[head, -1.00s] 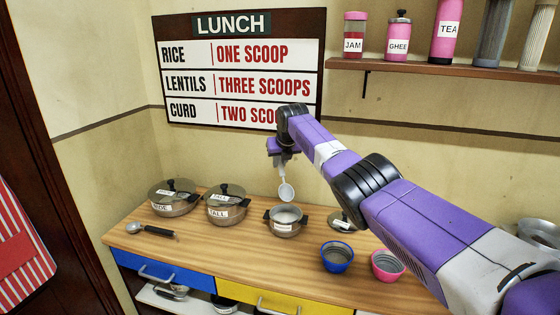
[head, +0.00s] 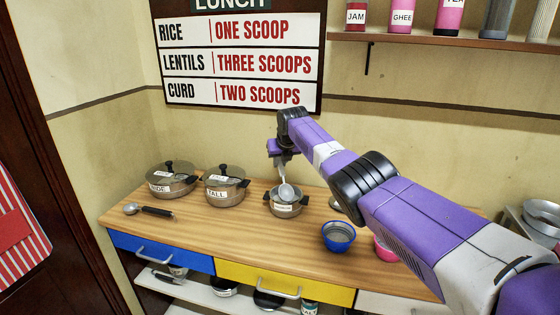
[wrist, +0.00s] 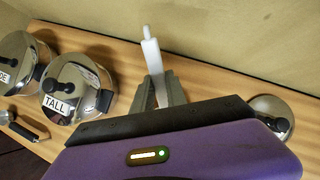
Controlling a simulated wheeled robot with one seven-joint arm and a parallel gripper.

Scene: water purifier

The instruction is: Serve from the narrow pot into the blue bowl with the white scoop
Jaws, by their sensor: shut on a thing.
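The narrow pot (head: 284,209) stands without its lid on the counter, with a small label too blurred to read. My gripper (head: 281,161) is shut on the white scoop (head: 286,192), whose bowl hangs at the mouth of this pot; I cannot tell whether it touches the contents. The wrist view shows the scoop's white handle (wrist: 151,55) between the grey fingers (wrist: 160,90), while the pot is hidden there. The blue bowl (head: 338,237) stands to the right of the pot, near the front edge; its inside looks grey.
Lidded pots marked WIDE (head: 171,183) and TALL (head: 225,190) stand to the left. A dark-handled ladle (head: 148,211) lies in front of them. A loose lid (wrist: 268,110) lies right of my gripper. A pink bowl (head: 384,252) is partly behind my arm. The board (head: 240,62) says lentils three scoops.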

